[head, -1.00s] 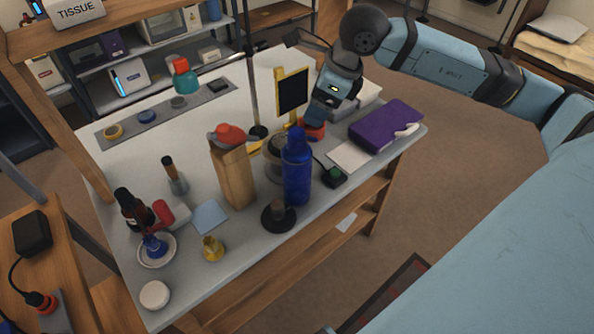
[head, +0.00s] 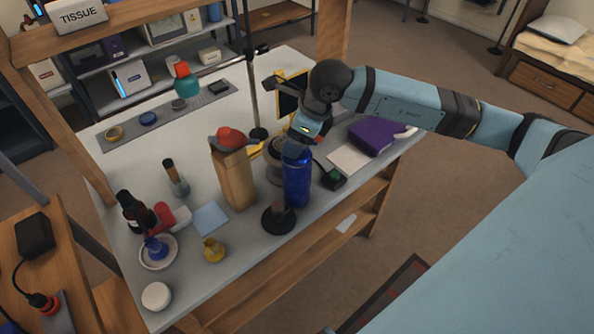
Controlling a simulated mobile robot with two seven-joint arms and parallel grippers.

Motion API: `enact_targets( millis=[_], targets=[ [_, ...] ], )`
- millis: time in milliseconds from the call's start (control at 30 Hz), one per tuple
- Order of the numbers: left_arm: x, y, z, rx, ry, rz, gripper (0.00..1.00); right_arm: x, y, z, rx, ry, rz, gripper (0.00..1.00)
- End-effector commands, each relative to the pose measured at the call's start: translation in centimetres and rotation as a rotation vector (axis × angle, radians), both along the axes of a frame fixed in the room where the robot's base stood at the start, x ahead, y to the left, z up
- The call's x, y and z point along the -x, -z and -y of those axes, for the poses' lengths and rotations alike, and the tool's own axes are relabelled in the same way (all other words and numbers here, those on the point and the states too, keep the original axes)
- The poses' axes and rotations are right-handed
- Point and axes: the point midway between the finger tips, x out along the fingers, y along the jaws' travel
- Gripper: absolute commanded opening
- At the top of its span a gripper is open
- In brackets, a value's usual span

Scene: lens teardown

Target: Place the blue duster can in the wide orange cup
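The blue duster can (head: 297,182) stands upright near the front right edge of the grey table. My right gripper (head: 299,154) comes in from the right, pointing down at the can's top and covering it. Its fingers are dark and small, so I cannot tell whether they are closed on the can or just in front of it. I cannot make out the wide orange cup clearly; the area behind my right gripper is hidden. My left gripper is not in view.
A purple box (head: 374,137) lies right. A metal stand pole (head: 252,85) rises behind.

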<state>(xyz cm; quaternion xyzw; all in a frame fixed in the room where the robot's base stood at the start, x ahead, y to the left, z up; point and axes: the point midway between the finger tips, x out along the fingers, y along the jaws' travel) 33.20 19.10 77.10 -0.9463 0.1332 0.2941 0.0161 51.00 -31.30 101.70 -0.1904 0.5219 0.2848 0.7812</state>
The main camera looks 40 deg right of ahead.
Motion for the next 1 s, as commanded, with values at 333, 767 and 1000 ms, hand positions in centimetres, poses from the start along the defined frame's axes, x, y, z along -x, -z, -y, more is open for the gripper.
enact_targets(
  millis=[333, 767, 1000],
  targets=[
    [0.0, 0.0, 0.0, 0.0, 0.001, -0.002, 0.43, 0.0, -0.1, 0.0, 0.0, 0.0, 0.0, 0.0],
    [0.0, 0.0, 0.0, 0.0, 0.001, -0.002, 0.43, -0.1, -0.7, 0.0, -0.001, 0.001, 0.003, 0.0],
    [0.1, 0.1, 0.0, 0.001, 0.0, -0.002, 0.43, -0.1, -3.7, 0.0, 0.0, 0.001, 0.006, 0.0]
  ],
)
